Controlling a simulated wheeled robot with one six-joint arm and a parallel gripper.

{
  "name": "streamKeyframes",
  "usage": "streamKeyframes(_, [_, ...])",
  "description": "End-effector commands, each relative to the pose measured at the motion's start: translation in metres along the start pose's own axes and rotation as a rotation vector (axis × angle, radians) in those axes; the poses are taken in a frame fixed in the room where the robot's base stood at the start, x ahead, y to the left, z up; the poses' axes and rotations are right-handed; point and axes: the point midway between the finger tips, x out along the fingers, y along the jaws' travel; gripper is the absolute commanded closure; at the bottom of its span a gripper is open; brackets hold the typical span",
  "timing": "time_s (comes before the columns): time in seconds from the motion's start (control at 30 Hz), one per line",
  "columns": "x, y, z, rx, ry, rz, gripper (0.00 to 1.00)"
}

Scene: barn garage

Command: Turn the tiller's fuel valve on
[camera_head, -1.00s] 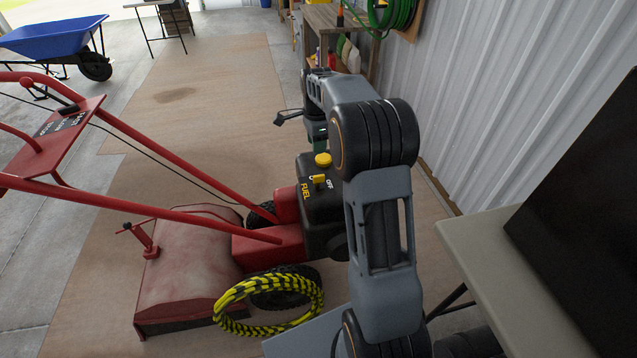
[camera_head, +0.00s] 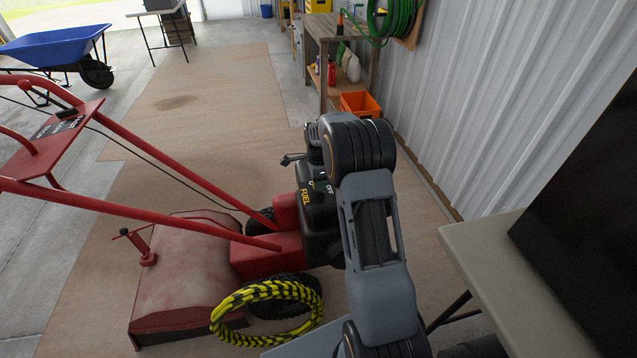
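The red tiller (camera_head: 265,255) stands on the mat, its black engine (camera_head: 320,215) partly behind my arm. A yellow FUEL label (camera_head: 306,197) and a white OFF marking show on the engine top. The yellow valve lever is hidden now behind my wrist, as is the yellow cap. My gripper (camera_head: 291,159) is low over the engine, just beyond the labels. Only a dark finger part sticks out left of my wrist. I cannot tell whether it touches the lever or how far its fingers are apart.
A yellow-black hose coil (camera_head: 268,309) leans by the tiller's near wheel. A table (camera_head: 500,255) with a dark panel stands at right, by the corrugated wall. A wooden shelf (camera_head: 325,60) and an orange crate (camera_head: 360,104) are behind.

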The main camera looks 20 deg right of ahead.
Motion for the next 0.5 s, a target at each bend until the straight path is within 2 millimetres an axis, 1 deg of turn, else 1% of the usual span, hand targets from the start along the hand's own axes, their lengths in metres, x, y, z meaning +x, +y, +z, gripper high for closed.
streamKeyframes(0.1, [0.0056, 0.0002, 0.0001, 0.000, 0.000, 0.001, 0.62])
streamKeyframes(0.4, [0.0068, 0.0001, 0.0001, -0.001, 0.000, 0.000, 0.62])
streamKeyframes(0.43, [0.0067, 0.0001, 0.0001, -0.001, 0.000, 0.000, 0.63])
streamKeyframes(0.5, [0.0067, 0.0001, 0.0002, -0.001, 0.000, 0.000, 0.69])
